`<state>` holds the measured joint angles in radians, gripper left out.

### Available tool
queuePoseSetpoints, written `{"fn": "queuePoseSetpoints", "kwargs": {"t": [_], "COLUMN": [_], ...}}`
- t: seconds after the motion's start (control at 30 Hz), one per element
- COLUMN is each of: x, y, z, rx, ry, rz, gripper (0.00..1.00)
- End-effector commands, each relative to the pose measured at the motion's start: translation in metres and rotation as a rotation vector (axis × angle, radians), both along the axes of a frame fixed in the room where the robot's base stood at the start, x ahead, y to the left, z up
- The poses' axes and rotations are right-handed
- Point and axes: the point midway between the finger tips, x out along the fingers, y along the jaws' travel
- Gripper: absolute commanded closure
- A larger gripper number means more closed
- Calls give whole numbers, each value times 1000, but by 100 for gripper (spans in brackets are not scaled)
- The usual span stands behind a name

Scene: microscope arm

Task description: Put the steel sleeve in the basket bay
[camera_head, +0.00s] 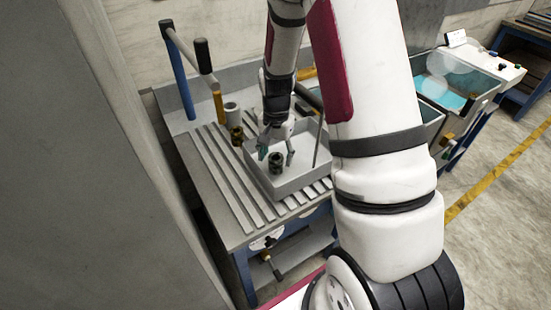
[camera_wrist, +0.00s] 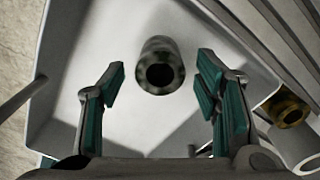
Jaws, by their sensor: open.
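A dark, mottled metal sleeve (camera_head: 276,162) stands in the grey tray (camera_head: 288,187) on the slatted bench. In the wrist view the sleeve (camera_wrist: 161,66) shows its round bore and stands off the tray (camera_wrist: 72,40) walls. My gripper (camera_head: 277,152) is open and empty over the tray. In the wrist view its green-padded fingers (camera_wrist: 162,78) are apart, with the sleeve lying between and just beyond their tips. A brass sleeve (camera_head: 237,135) and a light grey sleeve (camera_head: 232,112) stand outside the tray. I cannot tell for sure which is the steel one, or which container is the basket bay.
The slatted bench (camera_head: 228,172) has bare room left of the tray. A blue post (camera_head: 180,75) and a black-topped lever (camera_head: 203,58) rise at its back left. A thin rod (camera_head: 318,142) stands by the tray's right side. Basins with blue liquid (camera_head: 453,100) lie at right.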

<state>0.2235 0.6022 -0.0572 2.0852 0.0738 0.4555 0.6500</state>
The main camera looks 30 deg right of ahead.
Motion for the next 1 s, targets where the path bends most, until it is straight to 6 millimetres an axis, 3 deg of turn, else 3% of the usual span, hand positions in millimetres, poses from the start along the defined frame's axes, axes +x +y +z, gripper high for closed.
{"fn": "queuePoseSetpoints", "kwargs": {"t": [0.4,0.77,0.87,1.0], "x": [2,-2,-7,-26], "y": [0,4,13,36], "z": [76,110,130,176], "rx": [-1,-1,-3,-15], "ry": [-4,-14,-44,-119], "rz": [1,22,74,218], "gripper": [43,43,43,43]}}
